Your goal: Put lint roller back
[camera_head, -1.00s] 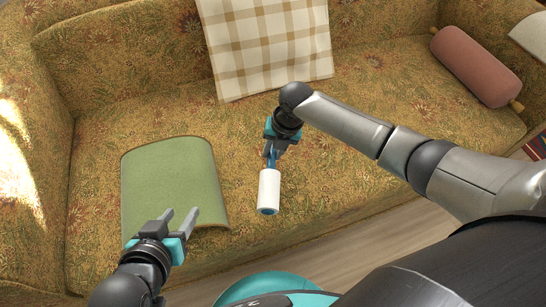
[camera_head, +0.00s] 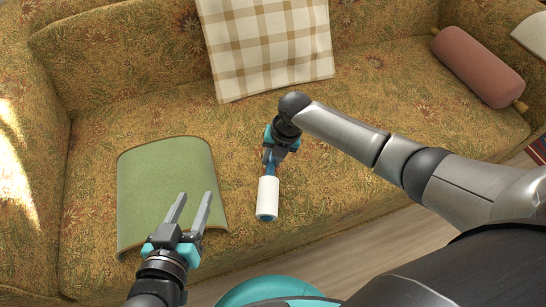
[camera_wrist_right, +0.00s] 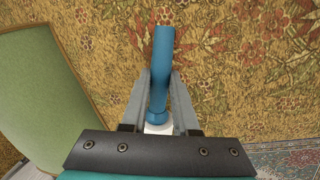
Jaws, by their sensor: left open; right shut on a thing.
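The lint roller (camera_head: 267,197) has a white roll and a blue handle. In the head view it is at the middle of the sofa seat, the roll toward the front edge. My right gripper (camera_head: 271,158) is shut on its handle. In the right wrist view the blue handle (camera_wrist_right: 161,70) sits between the fingers of my right gripper (camera_wrist_right: 160,85), and most of the white roll is hidden behind the gripper body. I cannot tell whether the roller touches the seat.
A plaid pillow (camera_head: 265,45) leans on the sofa (camera_head: 380,90) back. A red bolster (camera_head: 477,67) lies at right. The seat between is clear.

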